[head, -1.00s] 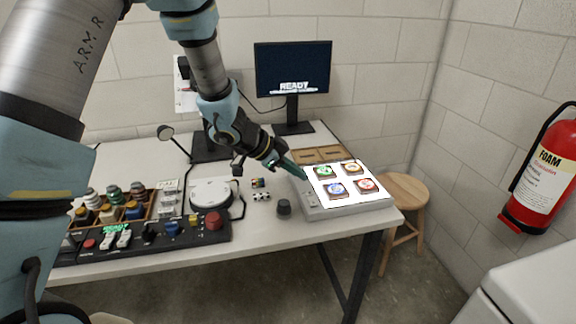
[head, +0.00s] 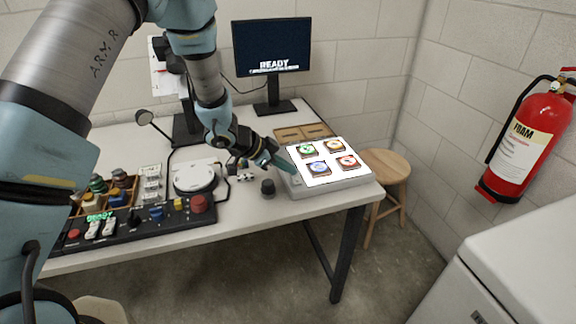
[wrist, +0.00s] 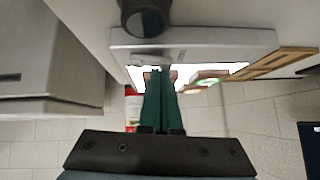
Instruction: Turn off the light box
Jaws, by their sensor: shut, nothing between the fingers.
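The light box (head: 340,185) is a pale, flat box at the right end of the table. Its top panel glows bright white, so it is lit. Several square framed pieces with coloured round centres lie on the panel. My gripper (head: 290,168) is shut and empty, its teal fingertips over the box's left edge strip. In the wrist view the shut fingers (wrist: 160,80) reach toward the box's side strip (wrist: 215,42), where small markings or a control show. The fingertips hide part of the strip, and I cannot tell whether they touch it.
A dark round knob (head: 268,187) stands on the table just left of the box. A brown wooden tray (head: 303,132) lies behind it. A control panel (head: 135,238) with buttons is at the left. A monitor (head: 271,46) stands at the back, a stool (head: 387,168) at the right.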

